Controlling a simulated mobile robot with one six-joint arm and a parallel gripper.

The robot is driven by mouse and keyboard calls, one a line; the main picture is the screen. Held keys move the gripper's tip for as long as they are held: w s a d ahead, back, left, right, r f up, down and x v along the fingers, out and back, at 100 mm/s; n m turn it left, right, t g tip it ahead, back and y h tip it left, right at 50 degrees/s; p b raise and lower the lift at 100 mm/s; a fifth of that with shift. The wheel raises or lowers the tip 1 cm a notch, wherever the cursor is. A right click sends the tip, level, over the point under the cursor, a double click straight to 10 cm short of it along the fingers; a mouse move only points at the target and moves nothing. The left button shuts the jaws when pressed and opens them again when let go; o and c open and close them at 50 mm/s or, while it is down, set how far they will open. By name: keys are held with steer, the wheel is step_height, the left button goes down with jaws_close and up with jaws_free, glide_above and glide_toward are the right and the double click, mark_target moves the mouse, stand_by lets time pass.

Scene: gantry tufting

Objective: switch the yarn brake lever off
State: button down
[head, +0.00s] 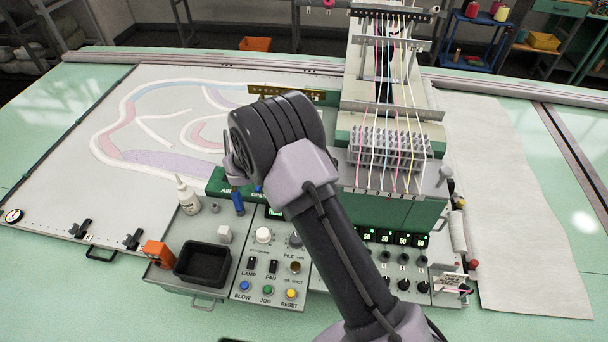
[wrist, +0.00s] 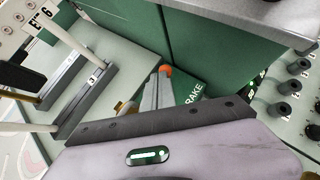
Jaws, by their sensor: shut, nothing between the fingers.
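The brake lever shows in the wrist view as an orange knob (wrist: 166,70), beside a green plate (wrist: 192,92) lettered "BRAKE". My gripper (wrist: 158,82) is shut and empty; its narrow grey fingers come up over the dark edge of its housing and end right at the knob. I cannot tell whether they touch it. The lever's shaft is mostly hidden behind the fingers, so its angle is unclear. In the head view my arm covers the lever and most of the gripper.
A green machine housing (wrist: 215,50) stands close beyond the lever. Black knobs (wrist: 289,87) are at the right. In the head view, a blue handle (head: 238,202), a white bottle (head: 188,197) and a black tray (head: 204,263) are left of my arm.

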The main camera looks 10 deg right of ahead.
steer(key=shift+w+d, duration=0.15)
steer(key=shift+w, duration=0.05)
steer(key=shift+r, duration=0.1)
steer(key=shift+r+p, duration=0.45)
steer(key=shift+r, duration=0.3)
